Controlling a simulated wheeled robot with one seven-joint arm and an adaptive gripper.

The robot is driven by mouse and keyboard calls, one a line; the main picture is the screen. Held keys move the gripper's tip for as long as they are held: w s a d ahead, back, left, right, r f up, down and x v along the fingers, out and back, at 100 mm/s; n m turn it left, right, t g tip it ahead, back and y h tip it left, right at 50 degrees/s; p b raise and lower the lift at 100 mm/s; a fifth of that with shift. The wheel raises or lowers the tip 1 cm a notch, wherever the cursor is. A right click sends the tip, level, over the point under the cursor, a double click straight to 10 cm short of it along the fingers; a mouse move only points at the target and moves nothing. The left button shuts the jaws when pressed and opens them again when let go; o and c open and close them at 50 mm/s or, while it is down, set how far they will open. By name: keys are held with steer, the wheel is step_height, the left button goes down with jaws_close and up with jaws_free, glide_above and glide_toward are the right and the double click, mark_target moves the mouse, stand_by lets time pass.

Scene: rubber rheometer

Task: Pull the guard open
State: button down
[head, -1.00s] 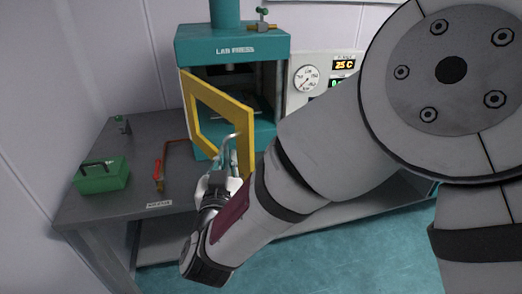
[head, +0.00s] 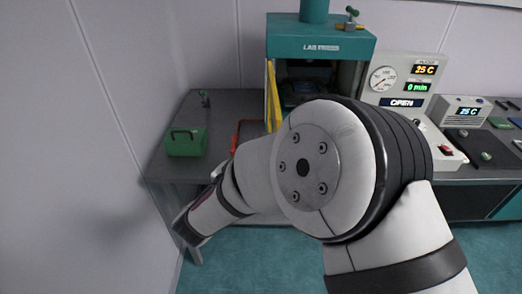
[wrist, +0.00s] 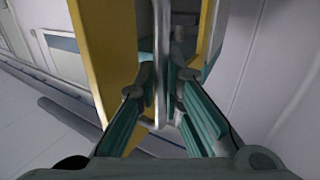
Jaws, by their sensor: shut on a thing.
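The yellow guard (head: 272,95) of the green lab press (head: 320,42) stands swung out at the left side of the press opening and shows nearly edge-on in the head view. My arm hides its lower part. In the wrist view the guard (wrist: 105,60) is a yellow frame to the left of my fingers, with a grey metal bar handle (wrist: 161,35). My gripper (wrist: 161,82) is shut on this handle, one finger on each side. My gripper is hidden behind my arm in the head view.
A green toolbox (head: 186,142) sits on the left of the grey bench (head: 180,173), near the wall. A control box with a gauge (head: 383,79) and a display reading OPEN (head: 402,102) stands right of the press. Another small display unit (head: 462,110) is farther right.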

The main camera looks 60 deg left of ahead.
steer(key=c, duration=1.7)
jaws_free()
steer(key=v, duration=1.2)
